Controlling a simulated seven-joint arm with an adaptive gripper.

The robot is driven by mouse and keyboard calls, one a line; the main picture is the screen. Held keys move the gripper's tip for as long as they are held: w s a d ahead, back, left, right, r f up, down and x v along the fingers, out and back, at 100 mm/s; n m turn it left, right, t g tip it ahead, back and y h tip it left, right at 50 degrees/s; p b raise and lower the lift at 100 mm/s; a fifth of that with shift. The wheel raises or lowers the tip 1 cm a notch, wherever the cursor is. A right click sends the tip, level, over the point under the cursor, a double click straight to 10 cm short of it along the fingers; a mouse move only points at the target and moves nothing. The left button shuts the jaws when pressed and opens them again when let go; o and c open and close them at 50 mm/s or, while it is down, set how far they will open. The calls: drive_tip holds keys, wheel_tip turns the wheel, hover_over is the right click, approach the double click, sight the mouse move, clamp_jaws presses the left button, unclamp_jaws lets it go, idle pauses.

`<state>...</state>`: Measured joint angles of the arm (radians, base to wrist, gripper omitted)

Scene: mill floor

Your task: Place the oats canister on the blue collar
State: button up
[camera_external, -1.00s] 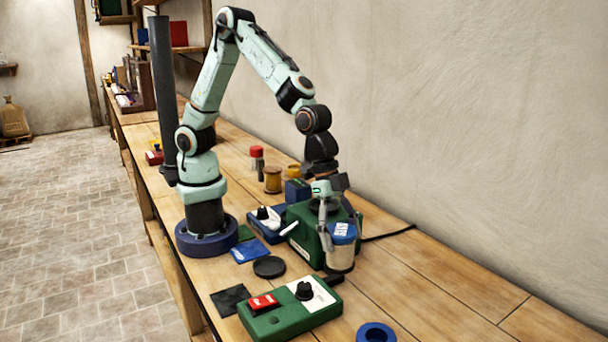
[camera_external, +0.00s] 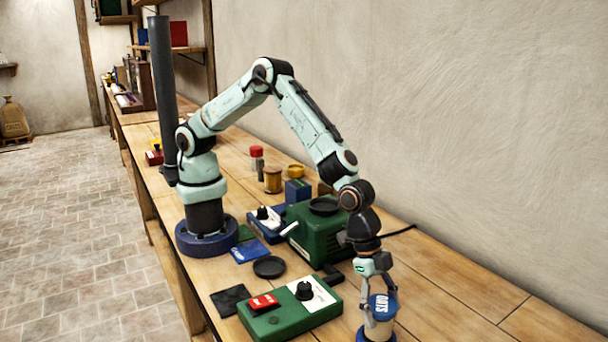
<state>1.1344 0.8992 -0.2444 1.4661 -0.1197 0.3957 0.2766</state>
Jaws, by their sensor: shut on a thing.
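The oats canister (camera_external: 379,328) is a pale cylinder with a blue lid marked OATS (camera_external: 382,306). It stands upright in my gripper (camera_external: 380,312), whose fingers are shut on its sides. The blue collar (camera_external: 361,336) is at the front right of the bench, cut by the lower picture edge. The canister is directly over the collar and hides most of it. I cannot tell whether the canister rests in the collar or is just above it.
A green control box (camera_external: 290,318) with a red switch and black knob lies left of the canister. A larger green machine (camera_external: 310,240) with a black round top stands behind. A black disc (camera_external: 268,267) lies on the bench. The bench on the right is clear.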

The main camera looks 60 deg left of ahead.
drive_tip(key=shift+f, duration=0.1)
drive_tip(key=o, duration=1.2)
